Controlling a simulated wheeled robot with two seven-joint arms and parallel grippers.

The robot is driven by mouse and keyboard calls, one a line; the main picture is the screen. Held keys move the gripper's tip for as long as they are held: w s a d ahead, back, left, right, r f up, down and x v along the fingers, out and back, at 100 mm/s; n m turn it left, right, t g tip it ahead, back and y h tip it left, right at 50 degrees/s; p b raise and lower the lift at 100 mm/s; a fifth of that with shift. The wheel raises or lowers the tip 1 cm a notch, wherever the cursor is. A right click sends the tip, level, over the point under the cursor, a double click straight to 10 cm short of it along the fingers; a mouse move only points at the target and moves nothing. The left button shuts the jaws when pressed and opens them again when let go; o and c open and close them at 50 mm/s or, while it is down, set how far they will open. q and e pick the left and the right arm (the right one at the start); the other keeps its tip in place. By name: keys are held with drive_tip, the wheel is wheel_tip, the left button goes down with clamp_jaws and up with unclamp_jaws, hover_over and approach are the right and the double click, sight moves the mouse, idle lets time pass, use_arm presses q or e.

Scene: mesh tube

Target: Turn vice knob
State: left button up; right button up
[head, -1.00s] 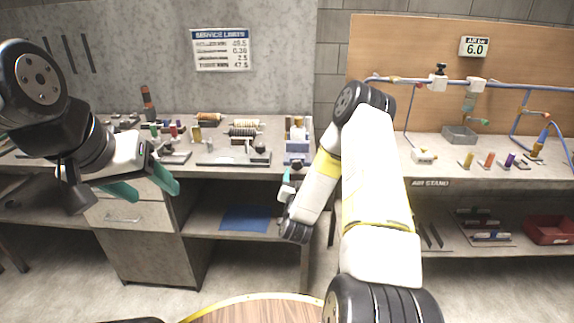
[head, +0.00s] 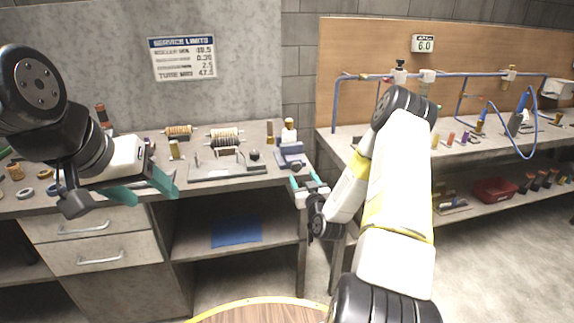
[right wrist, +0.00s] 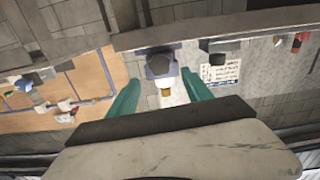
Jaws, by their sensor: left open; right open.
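The blue-grey vice (head: 289,153) stands at the right front corner of the left bench. Its dark round knob (head: 297,167) faces the front; in the right wrist view the knob (right wrist: 160,65) shows near the middle, ahead of and between my fingertips. My right gripper (head: 308,181) is open and empty, just below and in front of the knob, apart from it. It also shows in the right wrist view (right wrist: 160,76) with its teal fingers spread. My left gripper (head: 150,191) is open and empty, in front of the left bench's drawers, far from the vice.
A grey fixture plate (head: 225,171) and wire-wound spools (head: 225,137) sit left of the vice. A white bottle (head: 289,132) stands at the vice's back. The bench on the right (head: 345,137) carries pipes and small parts. A gap lies between the benches.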

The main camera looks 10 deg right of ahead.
sight(298, 167)
drive_tip(key=w, duration=0.7)
drive_tip(key=shift+w+a, duration=0.15)
drive_tip(key=shift+c, duration=0.5)
clamp_jaws()
drive_tip(key=m, duration=0.5)
drive_tip(key=shift+o, duration=0.5)
unclamp_jaws()
drive_tip(key=s, duration=0.8)
drive_tip(key=shift+d, duration=0.25)
